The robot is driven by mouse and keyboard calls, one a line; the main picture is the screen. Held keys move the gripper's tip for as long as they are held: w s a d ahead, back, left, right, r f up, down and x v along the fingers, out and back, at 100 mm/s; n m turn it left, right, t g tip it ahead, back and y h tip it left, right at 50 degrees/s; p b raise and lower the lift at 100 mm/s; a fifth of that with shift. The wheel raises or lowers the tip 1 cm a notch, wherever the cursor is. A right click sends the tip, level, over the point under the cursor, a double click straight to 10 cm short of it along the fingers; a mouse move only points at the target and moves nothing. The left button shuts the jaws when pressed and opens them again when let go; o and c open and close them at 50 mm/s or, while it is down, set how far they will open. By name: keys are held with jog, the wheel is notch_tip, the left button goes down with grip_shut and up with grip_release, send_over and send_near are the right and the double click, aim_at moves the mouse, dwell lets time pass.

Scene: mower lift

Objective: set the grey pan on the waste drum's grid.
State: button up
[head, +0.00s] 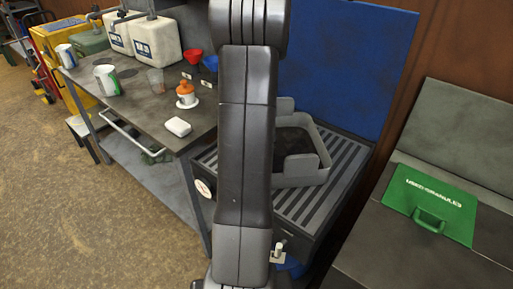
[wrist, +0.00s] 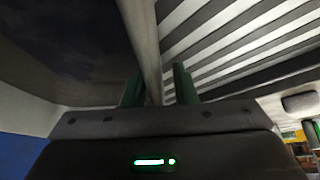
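The grey pan (head: 301,170) is a low, open tray with a dark inside and notched walls. It sits on the slatted grid (head: 318,203) of the waste drum and looks level; my arm hides its left part in the head view. In the wrist view the pan's wall (wrist: 143,38) runs down between the green fingertips of my gripper (wrist: 157,88). A small gap shows between the wall and the right fingertip, so the gripper looks open around the wall. The grid's slats (wrist: 225,35) show to the right of the wall. The gripper is hidden in the head view.
A workbench (head: 137,109) at the left holds white canisters (head: 157,41), mugs, red and blue funnels, an orange-topped bottle (head: 186,93) and a white block (head: 178,127). A blue panel (head: 345,60) stands behind the drum. A green-lidded bin (head: 430,205) stands at the right.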

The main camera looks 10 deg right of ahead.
jog(key=shift+r, duration=0.3)
jog(key=p+v, duration=0.7)
jog(key=v, duration=0.3)
jog(key=shift+r+p, duration=0.2)
jog(key=shift+p, duration=0.15)
jog(key=shift+s+r+p, duration=0.45)
jog(key=shift+s+r, duration=0.05)
jog(key=shift+r, duration=0.05)
jog(key=shift+f, duration=0.1)
jog(key=b+x, duration=0.8)
jog(key=x, duration=0.4)
jog(key=shift+f+b, duration=0.15)
jog(key=shift+b, duration=0.25)
jog(key=shift+r, duration=0.25)
jog(key=shift+f, duration=0.1)
